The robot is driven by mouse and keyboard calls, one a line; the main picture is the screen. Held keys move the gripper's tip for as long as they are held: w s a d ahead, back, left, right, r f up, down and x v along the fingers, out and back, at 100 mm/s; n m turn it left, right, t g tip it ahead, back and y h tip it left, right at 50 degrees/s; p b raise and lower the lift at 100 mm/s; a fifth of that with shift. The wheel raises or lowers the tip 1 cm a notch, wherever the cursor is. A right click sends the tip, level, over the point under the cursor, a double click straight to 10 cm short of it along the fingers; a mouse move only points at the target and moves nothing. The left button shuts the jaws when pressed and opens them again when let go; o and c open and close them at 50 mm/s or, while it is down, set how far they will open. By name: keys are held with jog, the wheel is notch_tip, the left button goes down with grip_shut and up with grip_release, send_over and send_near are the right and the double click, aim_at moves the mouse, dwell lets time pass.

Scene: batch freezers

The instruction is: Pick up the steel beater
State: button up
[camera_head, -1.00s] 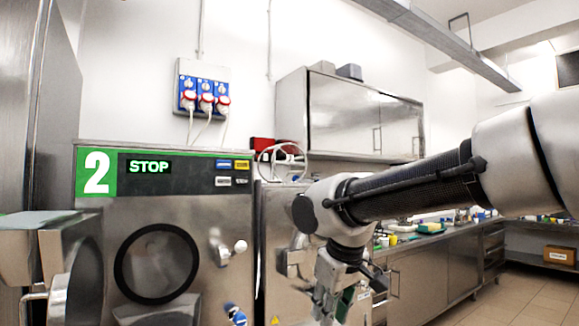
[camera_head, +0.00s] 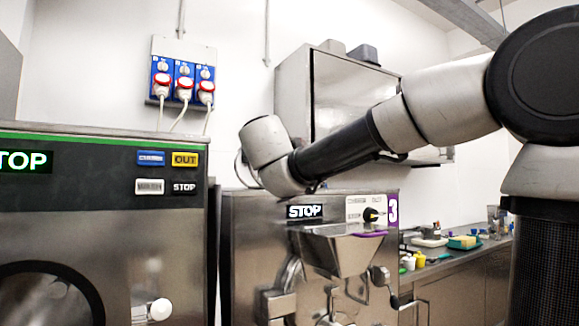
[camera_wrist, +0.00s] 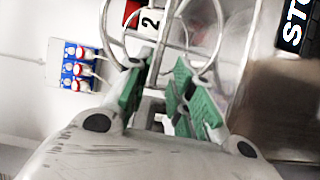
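The steel beater (camera_wrist: 165,35) shows at the top of the wrist view, with curved loops, straight bars and a white tag reading "2". My gripper (camera_wrist: 160,75) is open, its two green-padded fingers spread on either side of the beater's lower bars. I cannot tell whether either pad touches the metal. In the camera_head view my wrist bends down behind the top of freezer 3, and the gripper is hidden there. Only a thin bit of a pale loop shows beside my wrist.
Freezer 3 (camera_head: 250,250) stands at the centre with a steel hopper on its front, beside freezer 2 (camera_head: 100,215). Blue sockets (camera_head: 183,82) with cables hang on the wall. A steel wall cabinet (camera_head: 345,95) is behind my arm. A cluttered counter (camera_head: 450,262) lies right.

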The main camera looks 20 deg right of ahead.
jog(key=x, duration=0.8)
jog(key=shift+w+a+r, duration=0.1)
jog(key=shift+a, duration=0.05)
grip_shut()
